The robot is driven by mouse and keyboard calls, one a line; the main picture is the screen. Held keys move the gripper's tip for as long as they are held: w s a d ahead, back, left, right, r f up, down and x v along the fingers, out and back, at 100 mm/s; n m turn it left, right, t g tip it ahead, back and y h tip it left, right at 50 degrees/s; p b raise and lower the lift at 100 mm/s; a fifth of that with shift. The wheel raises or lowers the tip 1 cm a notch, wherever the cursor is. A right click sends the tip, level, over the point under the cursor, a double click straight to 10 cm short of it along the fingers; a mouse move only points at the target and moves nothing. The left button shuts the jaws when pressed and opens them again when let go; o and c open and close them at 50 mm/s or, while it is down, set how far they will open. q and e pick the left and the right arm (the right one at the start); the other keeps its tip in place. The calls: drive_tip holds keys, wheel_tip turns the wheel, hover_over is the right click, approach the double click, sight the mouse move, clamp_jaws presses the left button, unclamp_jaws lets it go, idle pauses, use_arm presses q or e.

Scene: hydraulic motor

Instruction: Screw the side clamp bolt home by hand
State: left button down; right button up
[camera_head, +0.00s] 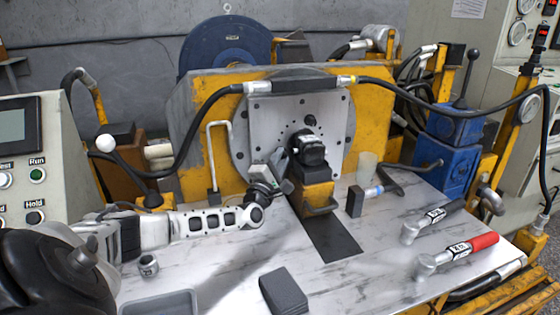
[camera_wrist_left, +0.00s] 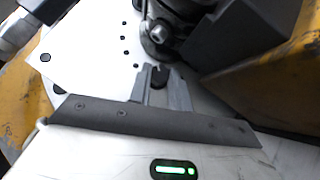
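The black hydraulic motor (camera_head: 310,150) sits at the grey mounting plate (camera_head: 333,108), above a yellow block (camera_head: 312,190). My left gripper (camera_head: 283,178) reaches in from the left, close to the motor's left side. In the left wrist view its two grey fingers (camera_wrist_left: 160,84) stand slightly apart, with a small dark piece, apparently the side clamp bolt (camera_wrist_left: 159,77), filling the gap between their tips. A round metal fitting (camera_wrist_left: 158,36) of the motor lies just beyond the tips. The bolt's thread and its hole are hidden. My right gripper is not in view.
A dark block (camera_head: 284,291) is at the front. A hose (camera_head: 205,108) arches over the plate.

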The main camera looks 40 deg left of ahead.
use_arm(q)
drive_tip(key=m+g+p, duration=0.1)
drive_tip(key=p, duration=0.4)
drive_tip(key=m+g+h+p, duration=0.1)
drive_tip(key=m+g+p, duration=0.1)
drive_tip(key=p, duration=0.3)
drive_tip(key=r+m+g+h+p, duration=0.1)
drive_tip(key=m+p, duration=0.1)
drive_tip(key=p, duration=0.4)
drive_tip(key=shift+s+g, duration=0.1)
drive_tip(key=shift+g, duration=0.2)
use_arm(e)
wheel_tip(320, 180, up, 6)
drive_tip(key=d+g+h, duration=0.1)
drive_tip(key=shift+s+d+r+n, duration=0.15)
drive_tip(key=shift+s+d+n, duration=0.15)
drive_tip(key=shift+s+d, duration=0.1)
use_arm(q)
drive_tip(key=shift+f+m, duration=0.1)
drive_tip(key=shift+m, duration=0.2)
drive_tip(key=c, duration=1.3)
unclamp_jaws()
